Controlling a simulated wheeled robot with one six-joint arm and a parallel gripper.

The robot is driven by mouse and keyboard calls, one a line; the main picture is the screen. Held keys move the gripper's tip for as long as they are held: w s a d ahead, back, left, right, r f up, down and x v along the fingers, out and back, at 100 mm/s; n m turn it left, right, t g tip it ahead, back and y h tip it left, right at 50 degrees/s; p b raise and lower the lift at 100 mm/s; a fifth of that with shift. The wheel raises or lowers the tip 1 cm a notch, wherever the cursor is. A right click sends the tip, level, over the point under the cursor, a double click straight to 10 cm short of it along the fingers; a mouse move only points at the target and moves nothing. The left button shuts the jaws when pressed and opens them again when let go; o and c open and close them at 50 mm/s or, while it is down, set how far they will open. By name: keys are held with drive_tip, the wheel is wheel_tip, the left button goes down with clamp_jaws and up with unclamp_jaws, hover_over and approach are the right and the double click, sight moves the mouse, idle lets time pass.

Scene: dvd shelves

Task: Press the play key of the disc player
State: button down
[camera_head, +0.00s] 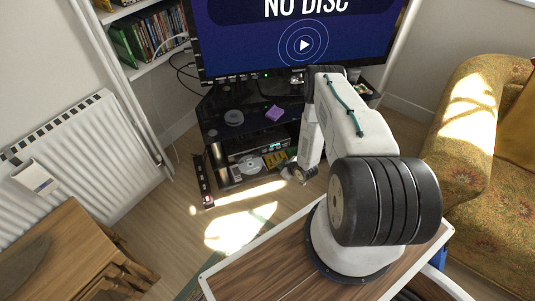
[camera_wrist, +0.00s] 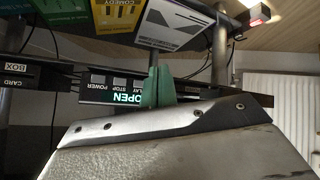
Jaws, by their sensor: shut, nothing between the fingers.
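The disc player (camera_head: 258,149) is a dark box with a small lit display, in the black stand under the television. In the wrist view, which looks upside down, its front panel (camera_wrist: 105,88) shows labels reading OPEN, PLAY, STOP and POWER. The play label is partly hidden by my fingers. My gripper (camera_wrist: 153,78) has green fingers, shut and empty, in front of the panel beside these labels. I cannot tell whether the tips touch a key. In the head view my arm hides part of the stand's right side.
The television (camera_head: 240,40) reads NO DISC. Disc cases (camera_wrist: 115,18) lie near the player, one marked COMEDY. A purple object (camera_head: 274,114) lies on the stand. A radiator (camera_head: 80,150) and sofa (camera_head: 480,150) flank the floor.

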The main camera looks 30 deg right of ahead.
drive_tip(key=w+d, duration=0.1)
drive_tip(key=w, duration=0.6)
drive_tip(key=shift+w+d, duration=0.2)
drive_tip(key=shift+d, duration=0.1)
idle(1.8)
drive_tip(key=shift+w+d, duration=0.1)
drive_tip(key=shift+w, duration=0.5)
drive_tip(key=shift+w, duration=0.35)
idle(0.5)
drive_tip(key=shift+s, duration=0.8)
drive_tip(key=shift+s+a, duration=0.2)
drive_tip(key=shift+s, duration=0.6)
drive_tip(key=shift+s+a, duration=0.25)
drive_tip(key=shift+s, duration=0.6)
drive_tip(key=shift+s+a, duration=0.2)
drive_tip(key=shift+s, duration=0.6)
idle(0.5)
